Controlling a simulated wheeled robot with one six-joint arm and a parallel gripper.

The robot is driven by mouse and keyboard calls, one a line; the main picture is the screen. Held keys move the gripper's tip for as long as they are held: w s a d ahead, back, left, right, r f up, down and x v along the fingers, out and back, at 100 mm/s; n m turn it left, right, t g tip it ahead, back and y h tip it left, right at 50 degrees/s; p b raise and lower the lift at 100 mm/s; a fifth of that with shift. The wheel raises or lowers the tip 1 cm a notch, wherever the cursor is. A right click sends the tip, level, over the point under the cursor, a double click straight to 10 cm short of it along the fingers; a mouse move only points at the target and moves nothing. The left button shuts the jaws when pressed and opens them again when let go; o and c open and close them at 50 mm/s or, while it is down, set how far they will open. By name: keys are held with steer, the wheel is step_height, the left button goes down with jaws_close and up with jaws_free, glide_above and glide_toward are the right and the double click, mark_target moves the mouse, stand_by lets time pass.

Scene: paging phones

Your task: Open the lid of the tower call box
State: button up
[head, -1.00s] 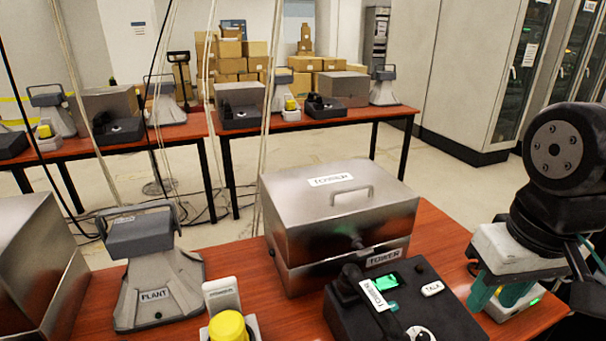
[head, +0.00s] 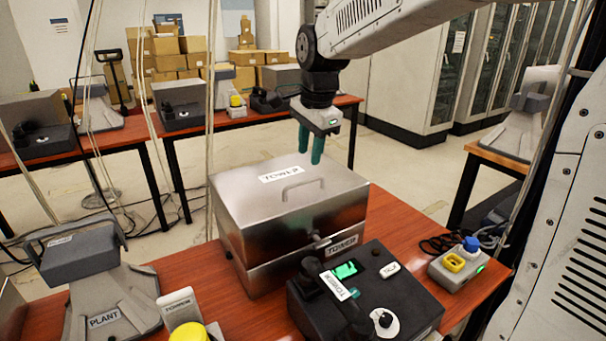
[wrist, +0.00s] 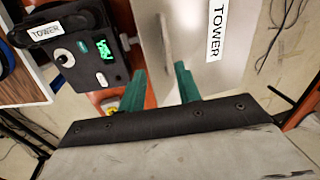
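The tower call box (head: 250,225) is a metal box on the red-brown table, with its lid (head: 330,208) shut. The lid has a TOWER label and a handle (head: 303,188) on top, and a dark knob (head: 318,240) sits at its front. My gripper (head: 310,158) points down above the back right part of the lid, with its two green fingers apart and nothing between them. In the wrist view the open fingers (wrist: 160,88) show beside the metal lid (wrist: 185,50). The exact height over the lid is hard to tell.
A black TOWER console (head: 405,285) stands in front of the box. A PLANT unit (head: 110,305) is at left. A grey box with yellow and blue buttons (head: 465,268) is at right. Hanging cables (head: 210,110) pass left of the box.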

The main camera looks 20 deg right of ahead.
mark_target(303, 182)
steer(key=shift+m, duration=0.4)
steer(key=w+f, duration=0.1)
steer(key=f, duration=0.1)
steer(key=w+f, duration=0.1)
steer(key=f, duration=0.2)
steer(key=w+f, duration=0.1)
steer(key=f, duration=0.2)
steer(key=shift+a, duration=0.3)
jaws_close()
